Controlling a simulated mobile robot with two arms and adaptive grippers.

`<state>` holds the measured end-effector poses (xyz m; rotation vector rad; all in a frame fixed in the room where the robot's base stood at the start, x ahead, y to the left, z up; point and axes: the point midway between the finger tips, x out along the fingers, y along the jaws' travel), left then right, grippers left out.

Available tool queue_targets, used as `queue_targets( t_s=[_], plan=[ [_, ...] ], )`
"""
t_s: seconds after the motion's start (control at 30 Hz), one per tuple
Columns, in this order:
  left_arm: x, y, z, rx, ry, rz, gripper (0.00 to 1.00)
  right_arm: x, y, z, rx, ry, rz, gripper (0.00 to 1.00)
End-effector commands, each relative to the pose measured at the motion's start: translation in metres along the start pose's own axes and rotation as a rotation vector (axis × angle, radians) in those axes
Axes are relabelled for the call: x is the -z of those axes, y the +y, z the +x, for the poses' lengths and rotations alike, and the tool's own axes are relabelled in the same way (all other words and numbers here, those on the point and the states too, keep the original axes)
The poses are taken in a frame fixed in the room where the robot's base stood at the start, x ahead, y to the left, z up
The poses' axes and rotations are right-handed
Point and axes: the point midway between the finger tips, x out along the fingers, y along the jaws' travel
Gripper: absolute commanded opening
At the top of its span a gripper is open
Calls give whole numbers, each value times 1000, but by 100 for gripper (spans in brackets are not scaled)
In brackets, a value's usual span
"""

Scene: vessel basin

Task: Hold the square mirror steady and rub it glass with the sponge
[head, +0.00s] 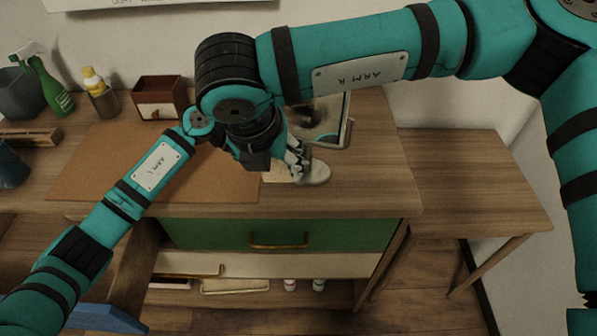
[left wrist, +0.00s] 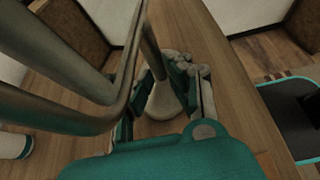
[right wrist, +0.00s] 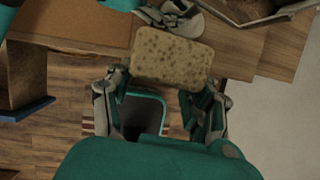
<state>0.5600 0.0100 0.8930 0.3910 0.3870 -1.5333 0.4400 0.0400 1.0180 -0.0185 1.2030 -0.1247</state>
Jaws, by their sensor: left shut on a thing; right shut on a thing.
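The square mirror (head: 330,128) stands tilted on the desk in the head view, partly behind my arms. A dark patch shows in its glass; I cannot tell if it is dirt or reflection. Its pale rounded base (head: 317,174) rests on the desk. In the left wrist view my left gripper (left wrist: 172,85) is shut around the mirror's stand, just above the base (left wrist: 162,104). In the right wrist view my right gripper (right wrist: 168,80) is shut on the tan speckled sponge (right wrist: 172,56), near the desk's front edge. The grippers overlap in the head view.
A brown mat (head: 85,178) covers the desk's left part. A green spray bottle (head: 52,88), a yellow-capped bottle (head: 100,92) and a small brown box (head: 160,97) stand behind it. A lower table (head: 475,180) is at right. A drawer is open below, at left.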

Motion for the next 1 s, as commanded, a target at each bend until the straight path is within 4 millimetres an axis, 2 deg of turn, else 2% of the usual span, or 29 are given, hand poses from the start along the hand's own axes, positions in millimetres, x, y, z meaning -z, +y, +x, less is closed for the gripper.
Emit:
queue_targets(
  t_s=[0.03, 0.23, 0.7, 1.0],
  plan=[
    [10, -4, 3, 11, 17, -7, 0, -1, 5, -4, 16, -21, 35, 41],
    [10, -4, 3, 11, 18, -7, 0, -8, 9, -9, 47, -49, 110, 41],
    [10, -4, 3, 11, 18, -7, 0, -50, 4, 6, 47, -46, 111, 41],
    [10, -4, 3, 11, 17, -7, 0, -60, 2, 10, 46, -46, 109, 41]
  ],
)
